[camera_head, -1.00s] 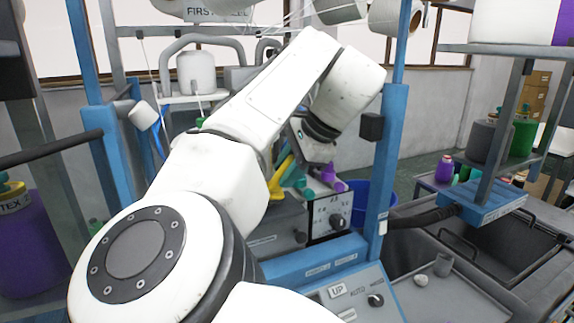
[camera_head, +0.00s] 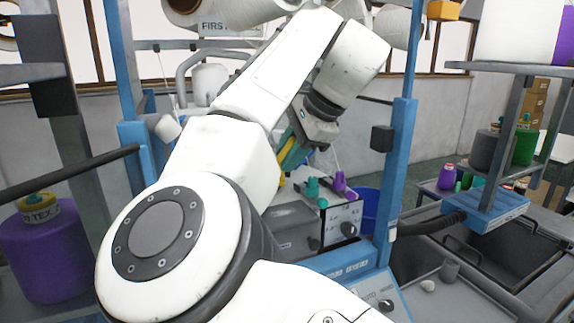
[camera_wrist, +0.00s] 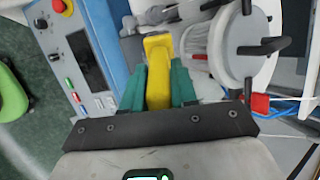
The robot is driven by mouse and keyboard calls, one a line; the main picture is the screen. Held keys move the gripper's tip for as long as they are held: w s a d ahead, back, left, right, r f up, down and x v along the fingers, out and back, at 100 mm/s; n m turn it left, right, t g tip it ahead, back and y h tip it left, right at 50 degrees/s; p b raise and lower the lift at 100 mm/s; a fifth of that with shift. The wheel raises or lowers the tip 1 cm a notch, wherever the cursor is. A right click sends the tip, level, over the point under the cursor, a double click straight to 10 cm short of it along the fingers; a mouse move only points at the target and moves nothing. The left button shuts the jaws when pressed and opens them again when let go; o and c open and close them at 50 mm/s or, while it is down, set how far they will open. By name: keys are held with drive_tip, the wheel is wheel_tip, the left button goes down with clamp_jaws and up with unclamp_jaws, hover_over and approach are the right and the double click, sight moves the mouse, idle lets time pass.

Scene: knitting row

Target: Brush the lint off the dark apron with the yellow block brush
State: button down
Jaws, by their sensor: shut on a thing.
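My gripper (camera_wrist: 158,92) shows in the wrist view with two green fingers closed on the yellow block brush (camera_wrist: 158,62). The brush sticks out beyond the fingertips, and its lower part lies between them. In the head view, my gripper (camera_head: 291,158) hangs beyond my white arm, with a bit of the yellow brush (camera_head: 285,143) showing; my arm hides much of it. I cannot make out the dark apron or any lint on it in either view.
A blue post (camera_head: 400,160) stands right of my gripper. A purple yarn cone (camera_head: 42,245) is at the left. In the wrist view, a white ribbed drum (camera_wrist: 205,45) is close right of the brush.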

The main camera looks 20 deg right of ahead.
drive_tip(key=shift+r, duration=0.9)
drive_tip(key=shift+w+f, duration=0.5)
drive_tip(key=shift+w, duration=0.05)
